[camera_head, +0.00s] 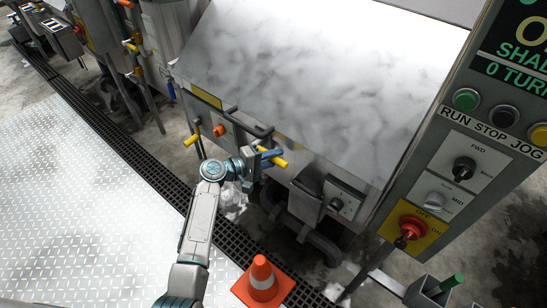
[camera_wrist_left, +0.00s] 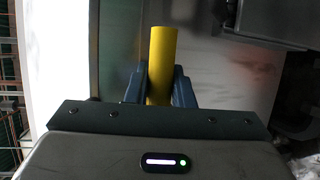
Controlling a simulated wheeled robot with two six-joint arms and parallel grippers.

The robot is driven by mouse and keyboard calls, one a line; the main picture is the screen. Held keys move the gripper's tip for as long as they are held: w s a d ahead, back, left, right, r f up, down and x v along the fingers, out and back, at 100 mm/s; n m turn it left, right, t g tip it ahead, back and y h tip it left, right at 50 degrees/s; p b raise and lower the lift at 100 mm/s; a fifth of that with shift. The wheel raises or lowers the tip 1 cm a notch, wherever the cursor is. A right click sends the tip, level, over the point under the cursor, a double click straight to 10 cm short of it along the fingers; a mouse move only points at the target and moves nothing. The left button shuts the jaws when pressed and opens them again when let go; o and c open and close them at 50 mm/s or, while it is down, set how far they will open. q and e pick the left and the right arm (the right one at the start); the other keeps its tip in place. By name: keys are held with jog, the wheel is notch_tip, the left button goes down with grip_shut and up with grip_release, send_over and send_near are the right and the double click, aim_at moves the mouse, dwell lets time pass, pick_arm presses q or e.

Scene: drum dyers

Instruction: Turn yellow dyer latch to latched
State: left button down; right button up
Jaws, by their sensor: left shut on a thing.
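The yellow latch handle (camera_head: 281,162) sits at the front of the pale metal dyer (camera_head: 310,80) in the head view. My left gripper (camera_head: 270,154) has its blue fingers shut around this handle, whose end sticks out past them. In the left wrist view the yellow handle (camera_wrist_left: 161,55) stands upright between the two fingers of my left gripper (camera_wrist_left: 160,88). The fingers hide part of the handle, and its pivot is hard to make out. My right gripper is not in view.
A control panel (camera_head: 455,165) with buttons and switches stands to the right. An orange cone (camera_head: 262,280) is on the floor near my left arm. Another yellow handle (camera_head: 190,140) and a dark grab bar (camera_head: 248,122) are on the dyer's front. Tread-plate floor is clear at left.

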pick_arm(q)
jog(key=shift+w+a+r+n+h+b, duration=0.1)
jog(key=shift+r+n+h+b, duration=0.45)
jog(key=shift+r+n, duration=0.5)
jog(key=n, duration=0.1)
jog(key=r+n+h, duration=0.1)
jog(key=shift+w+a+r+n+t, duration=0.15)
jog(key=shift+a+r+n+t, duration=0.1)
jog(key=shift+n+t, duration=0.1)
jog(key=c, duration=1.3)
grip_release()
jog(key=shift+o, duration=0.2)
